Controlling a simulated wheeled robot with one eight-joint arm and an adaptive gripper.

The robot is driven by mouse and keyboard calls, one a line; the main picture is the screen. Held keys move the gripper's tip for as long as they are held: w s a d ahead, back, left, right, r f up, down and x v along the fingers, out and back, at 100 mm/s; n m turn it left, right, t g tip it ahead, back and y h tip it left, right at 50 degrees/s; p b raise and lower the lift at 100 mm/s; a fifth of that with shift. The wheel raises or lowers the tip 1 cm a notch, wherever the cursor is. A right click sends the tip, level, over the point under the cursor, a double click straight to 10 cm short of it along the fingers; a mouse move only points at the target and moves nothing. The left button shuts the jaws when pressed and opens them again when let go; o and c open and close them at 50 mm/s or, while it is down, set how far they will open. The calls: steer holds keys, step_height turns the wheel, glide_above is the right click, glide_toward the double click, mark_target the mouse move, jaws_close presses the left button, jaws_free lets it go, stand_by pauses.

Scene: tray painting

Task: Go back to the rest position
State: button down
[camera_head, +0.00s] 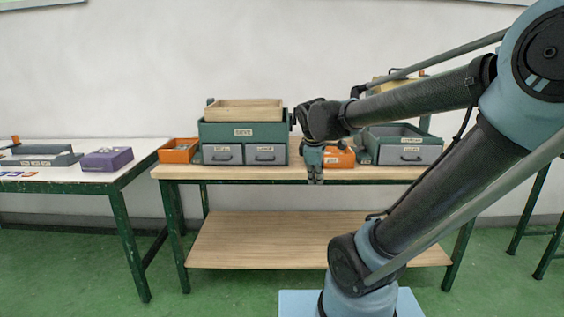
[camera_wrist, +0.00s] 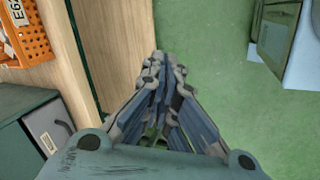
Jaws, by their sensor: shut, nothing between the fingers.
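My gripper (camera_head: 315,180) hangs pointing down at the front edge of the middle table (camera_head: 330,175) in the head view. In the wrist view my gripper (camera_wrist: 158,60) has its fingers together, with nothing between them. Below it the wrist view shows the wooden table edge (camera_wrist: 75,40) on the left and green floor (camera_wrist: 205,60) on the right. My arm reaches in from the right side of the head view and hides part of the table and the things on it.
A green drawer unit (camera_head: 221,133) with a wooden tray (camera_head: 245,110) on top stands left of my gripper. An orange bin (camera_head: 178,151) sits at the table's left end, another orange bin (camera_head: 341,158) behind my gripper. A grey drawer unit (camera_head: 411,154) stands right. The lower shelf (camera_head: 300,240) is empty.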

steer(key=s+d+f+m, duration=0.4)
steer(key=s+f+m, duration=0.1)
steer(key=s+m, duration=0.2)
steer(key=s+d+f+m+g+y, duration=0.1)
steer(key=s+d+f+m, duration=0.2)
steer(key=s+f+m, duration=0.2)
steer(key=s+m, duration=0.2)
steer(key=s, duration=0.1)
steer(key=shift+s+d+f+g, duration=0.15)
steer(key=shift+d+f+g, duration=0.15)
steer(key=shift+d+f, duration=0.1)
steer(key=shift+w+f, duration=0.2)
steer(key=shift+w, duration=0.3)
